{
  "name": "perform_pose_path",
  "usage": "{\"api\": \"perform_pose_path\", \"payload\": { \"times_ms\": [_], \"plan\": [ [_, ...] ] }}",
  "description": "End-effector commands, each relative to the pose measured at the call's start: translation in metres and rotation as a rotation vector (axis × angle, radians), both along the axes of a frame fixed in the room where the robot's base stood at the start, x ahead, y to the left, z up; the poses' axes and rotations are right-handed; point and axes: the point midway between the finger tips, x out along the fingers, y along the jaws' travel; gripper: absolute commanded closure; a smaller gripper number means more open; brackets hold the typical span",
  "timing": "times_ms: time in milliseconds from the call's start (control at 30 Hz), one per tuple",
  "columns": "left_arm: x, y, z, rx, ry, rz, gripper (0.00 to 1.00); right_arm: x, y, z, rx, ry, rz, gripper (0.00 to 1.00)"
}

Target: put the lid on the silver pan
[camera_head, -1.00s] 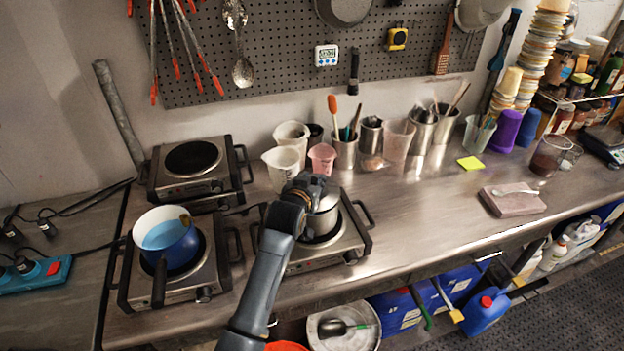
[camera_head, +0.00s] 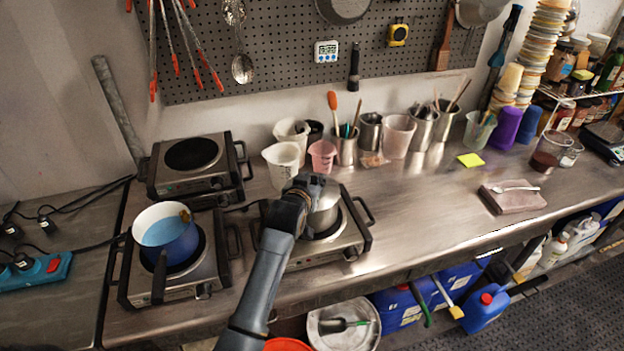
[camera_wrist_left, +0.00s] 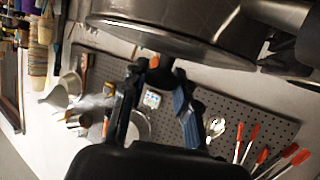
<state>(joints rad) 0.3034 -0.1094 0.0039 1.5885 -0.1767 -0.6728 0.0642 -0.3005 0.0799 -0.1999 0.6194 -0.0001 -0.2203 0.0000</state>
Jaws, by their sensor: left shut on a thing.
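The silver pan (camera_head: 325,219) stands on the front right hot plate (camera_head: 352,240), partly hidden by my left gripper (camera_head: 314,182). The gripper is above the pan and shut on the lid. In the left wrist view, which is upside down, the fingers (camera_wrist_left: 157,88) close around the lid's dark knob (camera_wrist_left: 164,76). A large round metal body with a curved rim (camera_wrist_left: 170,42) fills the top of that view. The lid is mostly hidden in the head view, and I cannot tell if it is fully seated on the pan. My right gripper is not in view.
A blue pot (camera_head: 168,240) with blue liquid stands on the front left hot plate (camera_head: 196,287). An empty hot plate (camera_head: 192,160) is behind it. Plastic jugs (camera_head: 282,163) and metal tool cups stand behind the pan. The counter (camera_head: 420,210) to the right is largely clear.

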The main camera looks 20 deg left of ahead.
Motion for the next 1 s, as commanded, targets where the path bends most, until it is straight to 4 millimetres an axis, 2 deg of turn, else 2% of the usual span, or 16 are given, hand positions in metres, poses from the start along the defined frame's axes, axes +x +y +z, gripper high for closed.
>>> {"api": "perform_pose_path", "payload": {
  "times_ms": [33, 133, 567, 767, 1000],
  "plan": [
    [0.0, 0.0, 0.001, 0.0, -0.002, 0.0, 0.64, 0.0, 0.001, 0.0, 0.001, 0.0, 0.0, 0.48],
    [0.0, 0.0, 0.001, 0.0, -0.002, 0.0, 0.44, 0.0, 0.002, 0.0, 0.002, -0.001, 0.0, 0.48],
    [-0.006, 0.0, 0.002, 0.0, 0.001, 0.0, 0.44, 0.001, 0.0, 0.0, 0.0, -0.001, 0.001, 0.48],
    [-0.032, -0.002, 0.011, 0.0, -0.001, 0.0, 0.44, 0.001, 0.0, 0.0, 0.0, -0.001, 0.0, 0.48],
    [-0.075, -0.004, 0.027, -0.001, -0.001, 0.0, 0.44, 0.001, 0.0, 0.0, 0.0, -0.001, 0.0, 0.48]
  ]
}}
